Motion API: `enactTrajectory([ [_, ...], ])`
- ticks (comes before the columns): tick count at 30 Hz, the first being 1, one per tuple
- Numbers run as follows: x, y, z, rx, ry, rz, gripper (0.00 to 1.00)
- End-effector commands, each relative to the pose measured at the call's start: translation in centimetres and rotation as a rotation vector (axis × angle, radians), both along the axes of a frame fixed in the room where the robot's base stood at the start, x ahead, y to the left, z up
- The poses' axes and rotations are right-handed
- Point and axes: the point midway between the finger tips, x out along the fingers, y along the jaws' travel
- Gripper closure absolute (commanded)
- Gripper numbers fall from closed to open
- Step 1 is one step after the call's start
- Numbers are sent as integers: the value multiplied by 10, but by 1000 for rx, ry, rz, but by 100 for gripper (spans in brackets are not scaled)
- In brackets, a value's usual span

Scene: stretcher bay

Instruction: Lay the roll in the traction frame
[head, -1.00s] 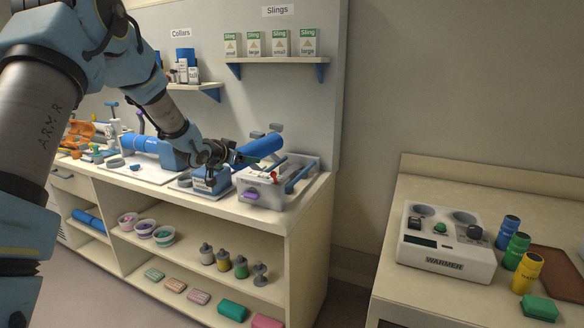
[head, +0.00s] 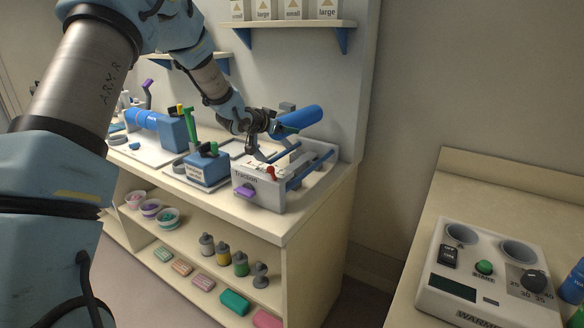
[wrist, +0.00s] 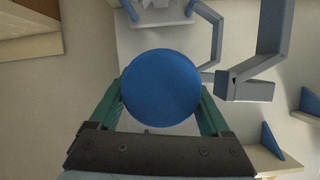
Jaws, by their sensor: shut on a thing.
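My gripper (head: 275,126) is shut on the blue roll (head: 300,118) and holds it above the back of the traction frame. In the wrist view the round end of the roll (wrist: 161,88) faces the camera between the two green fingers of my gripper (wrist: 161,100). The traction frame (head: 262,194) is a white box labelled "Traction" on the counter, with a purple tab in front and blue-grey rails along its right side. The roll is apart from the frame's bed, as far as the head view shows. My gripper hides part of the frame's back.
Another blue roll (head: 145,119) lies farther left by a blue block. A wall shelf (head: 300,24) with sling boxes hangs above. A warmer (head: 490,275) stands on the right counter (head: 470,190).

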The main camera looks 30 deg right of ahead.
Motion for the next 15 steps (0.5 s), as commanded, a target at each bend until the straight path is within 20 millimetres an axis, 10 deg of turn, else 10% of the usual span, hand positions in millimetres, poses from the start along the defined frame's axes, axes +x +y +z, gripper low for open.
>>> enactTrajectory([
  [15,0,0,-47,-1,0,0,84],
])
